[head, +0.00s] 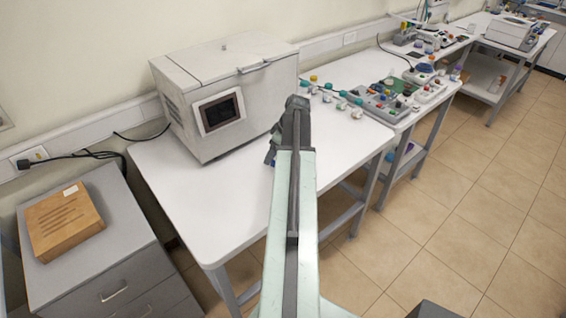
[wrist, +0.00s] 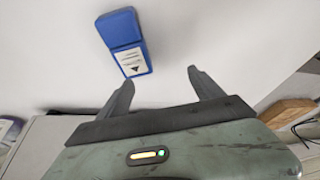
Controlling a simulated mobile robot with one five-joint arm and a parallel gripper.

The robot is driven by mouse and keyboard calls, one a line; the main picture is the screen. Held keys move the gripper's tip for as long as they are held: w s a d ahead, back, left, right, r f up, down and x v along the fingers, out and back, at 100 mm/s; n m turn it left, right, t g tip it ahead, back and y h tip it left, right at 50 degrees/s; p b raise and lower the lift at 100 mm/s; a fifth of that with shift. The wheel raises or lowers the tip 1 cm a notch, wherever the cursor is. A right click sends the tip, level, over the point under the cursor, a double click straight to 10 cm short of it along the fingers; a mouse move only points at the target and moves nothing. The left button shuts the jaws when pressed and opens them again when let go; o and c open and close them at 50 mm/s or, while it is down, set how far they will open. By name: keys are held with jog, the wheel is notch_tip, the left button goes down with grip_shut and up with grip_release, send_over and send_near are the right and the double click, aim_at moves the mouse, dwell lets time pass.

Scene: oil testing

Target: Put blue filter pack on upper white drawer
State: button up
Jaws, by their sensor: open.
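The blue filter pack (wrist: 125,42) lies on the white table, with a white label on its lower part. In the wrist view it is just beyond my gripper (wrist: 161,77), nearer the left finger. My gripper is open, with nothing between its fingers. In the head view my gripper (head: 275,148) is over the white table, and my arm hides most of the pack. A grey-white drawer cabinet (head: 140,255) stands at the lower left. Its upper drawer (head: 90,302) looks shut, with a handle on its front.
A wooden slotted block (head: 63,226) sits on the cabinet top, leaving a bare strip around it. A large grey-white machine (head: 220,90) stands at the table's back. Small coloured items and a device (head: 383,103) are to the right. The table's front left is clear.

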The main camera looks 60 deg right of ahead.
jog(key=s+d, duration=0.4)
jog(key=s, duration=0.1)
jog(key=shift+d+r, duration=0.35)
jog(key=shift+r, duration=0.05)
jog(key=b+x, duration=0.7)
jog(key=x, duration=0.1)
jog(key=shift+w+f, duration=0.15)
jog(key=shift+r, duration=0.2)
jog(key=shift+f, duration=0.15)
grip_shut()
